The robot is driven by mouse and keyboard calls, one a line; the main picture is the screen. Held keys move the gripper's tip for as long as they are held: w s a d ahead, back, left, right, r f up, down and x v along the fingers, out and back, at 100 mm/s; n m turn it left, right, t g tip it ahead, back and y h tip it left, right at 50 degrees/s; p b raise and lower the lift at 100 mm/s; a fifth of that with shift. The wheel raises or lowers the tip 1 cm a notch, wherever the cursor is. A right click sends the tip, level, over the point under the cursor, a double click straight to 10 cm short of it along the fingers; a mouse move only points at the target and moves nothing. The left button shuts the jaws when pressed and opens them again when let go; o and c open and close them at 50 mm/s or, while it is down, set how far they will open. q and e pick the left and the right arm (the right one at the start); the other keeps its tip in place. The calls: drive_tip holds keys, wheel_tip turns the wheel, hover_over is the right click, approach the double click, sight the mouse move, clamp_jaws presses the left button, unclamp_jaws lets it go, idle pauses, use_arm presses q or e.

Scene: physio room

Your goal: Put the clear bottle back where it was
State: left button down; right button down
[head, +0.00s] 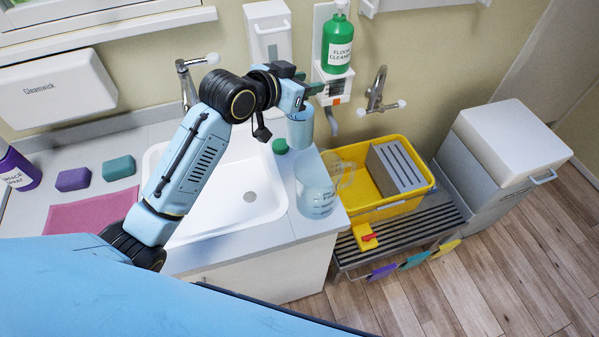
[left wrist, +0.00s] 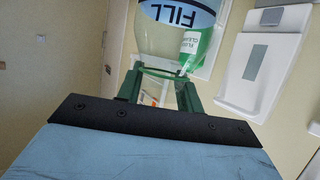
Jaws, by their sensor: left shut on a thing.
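My left gripper (head: 308,92) is shut on the clear bottle (head: 300,130), above the counter at the right edge of the sink. In the left wrist view the clear bottle (left wrist: 180,38) has a pale blue label reading FILL. It narrows towards the green fingers (left wrist: 160,88), which close around its narrow end. In the head view the gripper hides its upper part. I cannot tell whether its bottom touches anything. My right gripper is not in view.
A clear jug (head: 316,190) and a green cap (head: 280,146) stand on the counter (head: 262,232) beside the sink (head: 250,205). A green floor cleaner bottle (head: 337,45) sits on a wall holder behind. A yellow bucket (head: 400,208) is to the right.

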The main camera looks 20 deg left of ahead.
sight(304, 122)
use_arm(q)
wheel_tip(304, 122, down, 11)
drive_tip(key=shift+r+b, duration=0.1)
drive_tip(key=shift+b, duration=0.3)
drive_tip(key=c, duration=0.9)
unclamp_jaws()
drive_tip(key=shift+f, duration=0.2)
drive_tip(key=shift+r, duration=0.15)
drive_tip(key=v, duration=1.2)
